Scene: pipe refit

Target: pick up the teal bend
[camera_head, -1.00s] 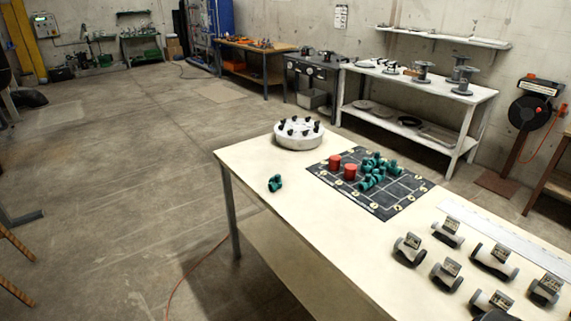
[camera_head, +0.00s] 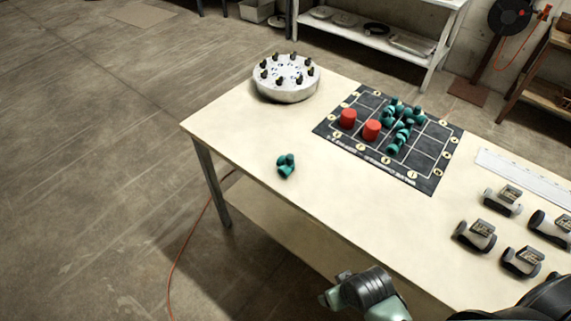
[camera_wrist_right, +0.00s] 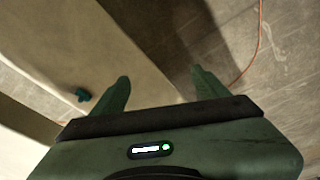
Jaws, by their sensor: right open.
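A teal bend (camera_head: 286,166) lies alone on the cream table, near its left front edge. More teal pieces (camera_head: 401,121) stand grouped on the dark grid mat (camera_head: 423,174). A small teal piece, apparently the lone bend (camera_wrist_right: 83,95), also shows in the right wrist view, left of the fingers. My right gripper (camera_wrist_right: 162,85) is open and empty, apart from the bend, with floor and the table's side beyond it. In the head view part of my right arm shows at the bottom, below the table's front edge. My left gripper is not in view.
Two red cylinders (camera_head: 360,124) stand on the mat. A round white holder (camera_head: 286,83) with several dark pegs sits at the table's far left corner. Several grey-and-white fittings (camera_head: 476,235) lie at the right. The tabletop around the lone bend is clear.

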